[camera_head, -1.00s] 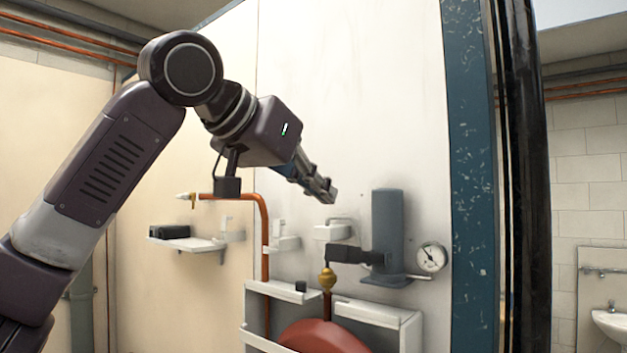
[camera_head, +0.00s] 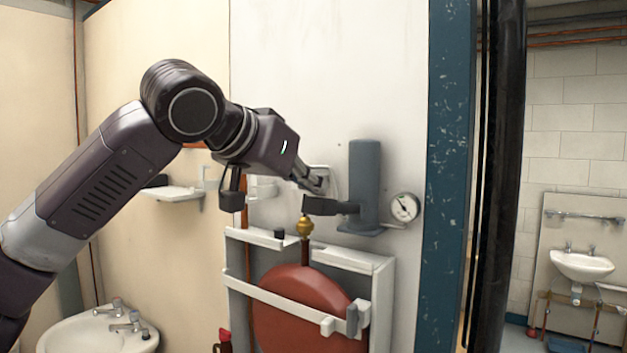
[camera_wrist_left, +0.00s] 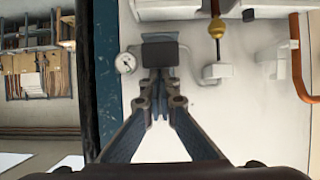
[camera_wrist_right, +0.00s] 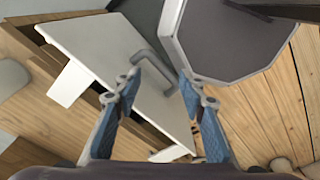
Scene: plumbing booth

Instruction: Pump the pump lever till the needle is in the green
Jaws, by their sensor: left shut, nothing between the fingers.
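The pump is an upright grey cylinder (camera_head: 365,180) on the white wall panel. Its dark lever (camera_head: 332,207) sticks out to the left, about level. The round white gauge (camera_head: 404,208) sits right of the pump base; its dark needle is too small to read against any green band. My left gripper (camera_head: 321,187) is shut and empty, just above the lever; I cannot tell whether it touches. In the left wrist view its fingertips (camera_wrist_left: 163,102) lie below the dark pump part (camera_wrist_left: 160,53), and the gauge (camera_wrist_left: 125,63) shows beside it. My right gripper (camera_wrist_right: 160,84) is open and empty.
A red round tank (camera_head: 300,305) behind a white rail and a brass fitting (camera_head: 304,226) stand below the lever. A blue post (camera_head: 449,180) is to the right, a washbasin (camera_head: 95,335) at lower left. A white board (camera_wrist_right: 105,50) lies near my right gripper.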

